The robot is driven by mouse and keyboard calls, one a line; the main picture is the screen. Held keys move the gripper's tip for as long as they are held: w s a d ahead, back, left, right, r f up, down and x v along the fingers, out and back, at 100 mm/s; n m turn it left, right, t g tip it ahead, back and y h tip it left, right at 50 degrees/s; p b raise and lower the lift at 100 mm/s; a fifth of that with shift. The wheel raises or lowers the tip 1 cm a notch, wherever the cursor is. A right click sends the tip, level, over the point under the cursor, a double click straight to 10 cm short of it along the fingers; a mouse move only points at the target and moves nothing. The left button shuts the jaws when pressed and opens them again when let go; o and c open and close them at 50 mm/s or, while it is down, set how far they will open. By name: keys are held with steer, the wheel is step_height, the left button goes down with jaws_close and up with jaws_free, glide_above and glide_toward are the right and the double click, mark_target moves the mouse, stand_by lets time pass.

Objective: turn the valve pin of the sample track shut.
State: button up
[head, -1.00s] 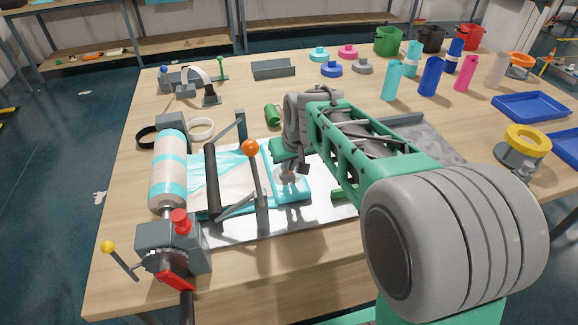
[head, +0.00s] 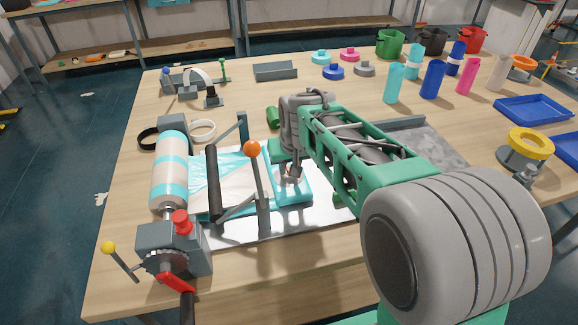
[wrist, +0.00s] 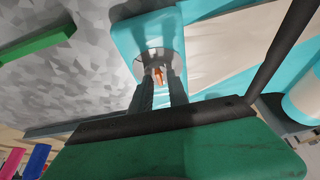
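The sample track is a teal and cream sheet (head: 235,180) running from the striped roll to a teal end piece (head: 303,192). In the wrist view the teal end (wrist: 125,38) carries a round, pale valve with a small orange-red pin (wrist: 158,75). My gripper (head: 292,171) points down over this end. In the wrist view its two dark fingers (wrist: 159,78) stand slightly apart, one on each side of the pin. I cannot tell whether they touch it. My arm and hand hide part of the teal end in the head view.
A dark roller bar (head: 213,183) and an orange-knobbed lever (head: 252,149) stand just left of my gripper. The striped roll (head: 168,172) and a crank box (head: 172,245) are farther left. Bottles, pots and blue trays (head: 533,109) stand at the right.

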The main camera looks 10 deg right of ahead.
steer(key=shift+o, duration=0.6)
steer(key=shift+r, duration=0.1)
steer(key=shift+s+r, duration=0.1)
steer(key=shift+r, duration=0.25)
steer(key=v, duration=0.7)
